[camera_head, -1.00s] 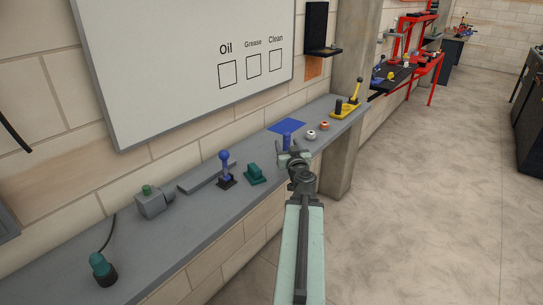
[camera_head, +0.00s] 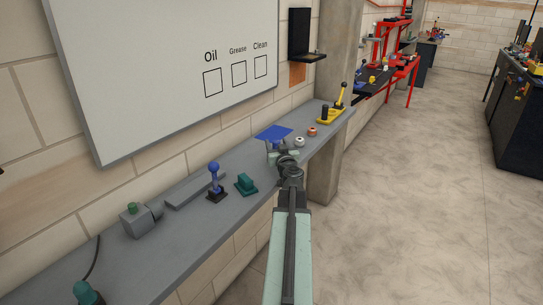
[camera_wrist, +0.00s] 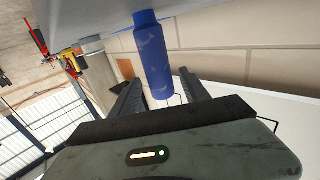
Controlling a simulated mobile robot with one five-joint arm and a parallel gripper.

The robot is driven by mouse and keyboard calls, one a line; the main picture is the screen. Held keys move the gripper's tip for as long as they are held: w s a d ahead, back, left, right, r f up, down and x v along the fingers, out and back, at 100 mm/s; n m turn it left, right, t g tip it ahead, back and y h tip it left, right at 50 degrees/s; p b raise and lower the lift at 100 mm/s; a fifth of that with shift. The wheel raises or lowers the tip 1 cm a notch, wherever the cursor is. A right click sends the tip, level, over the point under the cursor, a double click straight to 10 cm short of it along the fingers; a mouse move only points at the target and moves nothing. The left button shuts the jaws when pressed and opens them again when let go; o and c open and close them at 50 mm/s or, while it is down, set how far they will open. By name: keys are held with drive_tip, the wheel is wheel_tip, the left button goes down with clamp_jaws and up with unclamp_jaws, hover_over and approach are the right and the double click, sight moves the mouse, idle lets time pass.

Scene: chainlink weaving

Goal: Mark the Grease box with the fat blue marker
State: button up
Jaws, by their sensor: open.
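The fat blue marker (camera_wrist: 152,50) stands out between the two dark fingers of my gripper (camera_wrist: 160,78) in the wrist view. The fingers are apart, with a gap on each side of it. In the head view my gripper (camera_head: 280,150) is over the bench beside the blue mat (camera_head: 273,132) and largely hides the marker. The whiteboard (camera_head: 150,60) on the wall has three square boxes. The Grease box (camera_head: 239,74) is the middle one, between the Oil box (camera_head: 212,82) and the Clean box (camera_head: 260,67). All three look empty.
The grey bench (camera_head: 180,235) runs along the wall. A blue joystick (camera_head: 214,180), a green block (camera_head: 245,184) and a grey box with a green button (camera_head: 138,218) stand left of my gripper. Two small round parts and a yellow lever (camera_head: 337,103) are to the right. The floor is clear.

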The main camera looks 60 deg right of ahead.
drive_tip(key=shift+a, duration=0.15)
drive_tip(key=shift+c, duration=0.6)
clamp_jaws()
wheel_tip(320, 180, up, 10)
drive_tip(key=p, duration=1)
drive_tip(key=shift+r, duration=0.2)
drive_tip(key=shift+f, duration=0.1)
